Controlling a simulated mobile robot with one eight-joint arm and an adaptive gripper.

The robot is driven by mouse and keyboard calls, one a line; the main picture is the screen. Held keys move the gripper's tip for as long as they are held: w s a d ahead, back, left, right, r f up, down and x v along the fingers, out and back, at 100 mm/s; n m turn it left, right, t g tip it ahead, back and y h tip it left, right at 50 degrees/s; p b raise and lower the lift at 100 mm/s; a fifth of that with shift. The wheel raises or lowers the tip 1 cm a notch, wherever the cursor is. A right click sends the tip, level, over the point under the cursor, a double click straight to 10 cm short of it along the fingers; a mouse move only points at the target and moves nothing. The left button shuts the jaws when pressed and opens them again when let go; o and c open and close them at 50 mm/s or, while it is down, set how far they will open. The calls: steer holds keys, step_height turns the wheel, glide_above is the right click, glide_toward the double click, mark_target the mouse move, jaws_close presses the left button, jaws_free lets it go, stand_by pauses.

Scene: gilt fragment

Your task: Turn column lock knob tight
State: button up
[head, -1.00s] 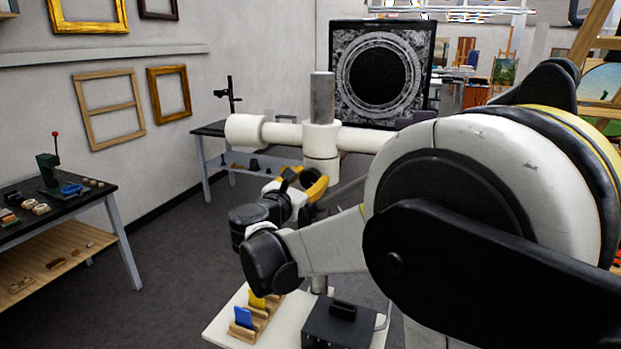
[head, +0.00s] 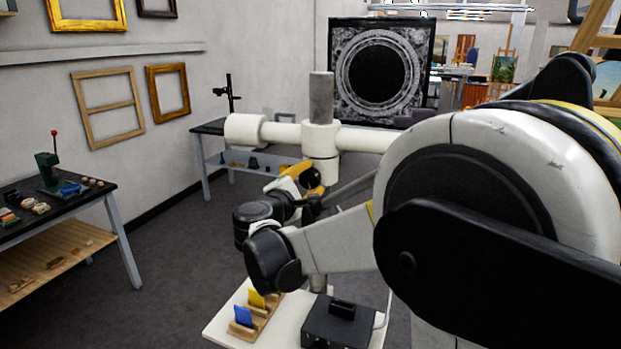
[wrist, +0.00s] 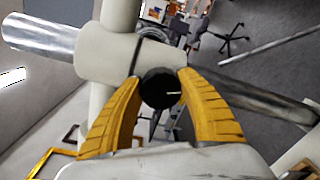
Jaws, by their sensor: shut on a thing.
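The column lock knob is a small round black knob (wrist: 160,89) with a white mark, on the white column collar (wrist: 112,57). My gripper (wrist: 161,92) has its yellow fingers on both sides of the knob and is shut on it. In the head view my gripper (head: 305,179) is at the lower front of the white collar (head: 320,137), and the knob (head: 311,177) shows dark between the yellow fingers. The grey metal column (head: 321,97) rises through the collar. The wrist view shows the column (wrist: 42,38) lying slantwise. How tight the knob is cannot be told.
A white base plate (head: 222,327) below the column bears a black box (head: 337,326) and a wooden rack (head: 262,322) with blue and yellow cards. A white horizontal arm (head: 279,132) runs through the collar. A workbench (head: 100,199) stands left. Open floor (head: 180,260) lies between.

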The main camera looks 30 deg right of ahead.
steer(key=shift+m, duration=0.8)
steer(key=o, duration=1.2)
steer(key=shift+d, duration=0.1)
steer(key=shift+c, duration=0.2)
steer(key=v, duration=1.2)
